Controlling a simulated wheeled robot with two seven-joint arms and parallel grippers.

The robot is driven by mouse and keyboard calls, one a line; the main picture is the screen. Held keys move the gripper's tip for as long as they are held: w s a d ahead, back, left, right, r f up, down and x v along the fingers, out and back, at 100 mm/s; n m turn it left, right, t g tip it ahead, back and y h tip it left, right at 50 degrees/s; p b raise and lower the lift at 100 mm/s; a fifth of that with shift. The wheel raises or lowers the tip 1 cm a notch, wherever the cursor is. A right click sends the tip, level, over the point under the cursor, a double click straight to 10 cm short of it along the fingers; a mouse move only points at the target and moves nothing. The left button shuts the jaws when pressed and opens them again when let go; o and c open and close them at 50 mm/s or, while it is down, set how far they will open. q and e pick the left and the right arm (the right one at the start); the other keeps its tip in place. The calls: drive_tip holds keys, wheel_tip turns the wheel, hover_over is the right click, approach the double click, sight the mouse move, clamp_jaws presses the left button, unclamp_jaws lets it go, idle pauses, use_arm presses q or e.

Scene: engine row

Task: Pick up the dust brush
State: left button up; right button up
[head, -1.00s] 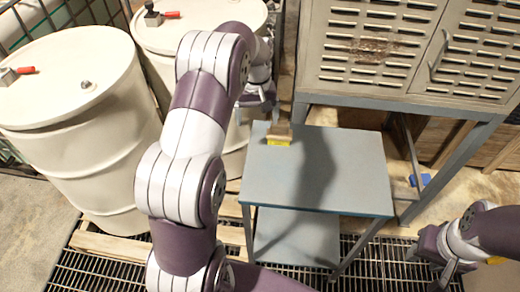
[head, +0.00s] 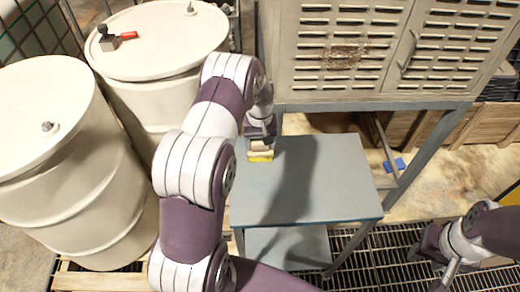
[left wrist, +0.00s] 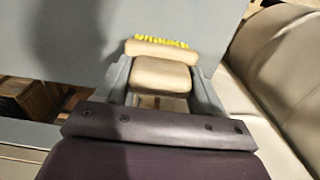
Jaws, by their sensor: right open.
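The dust brush (head: 261,154) has a tan wooden body and yellow bristles. It is at the back left of the grey table top (head: 310,190). My left gripper (head: 259,137) is over its handle end. In the left wrist view the brush (left wrist: 162,70) is between the two fingers of my left gripper (left wrist: 162,82), bristles pointing away. The fingers lie close along both sides; whether they press on it I cannot tell. Part of the handle is hidden by the gripper. My right gripper (head: 427,268) is open and empty, low at the right over the floor grating.
Two cream drums (head: 75,170) stand on a pallet left of the table. A louvred metal cabinet (head: 370,50) rises behind it. A blue item (head: 395,165) lies on the floor at the right. Most of the table top is clear.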

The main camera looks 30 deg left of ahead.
use_arm(q)
drive_tip(key=shift+d+r, duration=0.1)
drive_tip(key=shift+d, duration=0.1)
drive_tip(key=shift+a, duration=0.15)
drive_tip(key=shift+r, duration=0.25)
drive_tip(key=r+b, duration=0.1)
drive_tip(key=r, duration=0.2)
drive_tip(key=shift+w+r+b, duration=0.3)
drive_tip(key=shift+w+b, duration=0.05)
drive_tip(key=shift+b, duration=0.05)
drive_tip(key=w+d+r+p, duration=0.3)
drive_tip(key=w+r+p, duration=0.3)
drive_tip(key=w+p, duration=0.4)
drive_tip(key=p, duration=0.3)
drive_tip(key=shift+w+d+r, duration=0.25)
drive_tip(key=shift+r, duration=0.1)
